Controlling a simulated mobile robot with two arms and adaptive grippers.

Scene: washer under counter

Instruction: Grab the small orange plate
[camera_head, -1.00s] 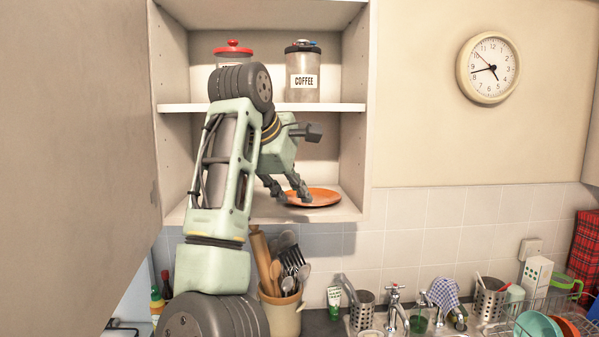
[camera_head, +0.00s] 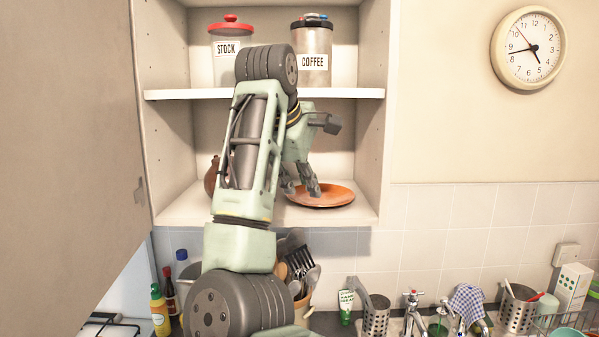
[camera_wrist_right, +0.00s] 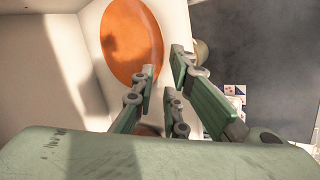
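The small orange plate (camera_head: 325,197) lies flat on the bottom shelf of the open wall cupboard, near its front edge. It also shows in the right wrist view (camera_wrist_right: 128,38), with a shadow across it. My right gripper (camera_head: 302,188) reaches down at the plate's left side, and its fingers overlap the plate's left edge in the head view. In the right wrist view its fingers (camera_wrist_right: 164,68) are apart with nothing between them, and one fingertip overlaps the plate's near rim. I cannot tell whether it touches the rim. My left gripper is not in view.
A stock jar (camera_head: 228,52) and a coffee jar (camera_head: 312,50) stand on the shelf (camera_head: 360,93) above. A brown object (camera_head: 211,176) is partly hidden behind my right arm. A utensil pot (camera_head: 303,306) stands on the counter below. The bottom shelf's right end is clear.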

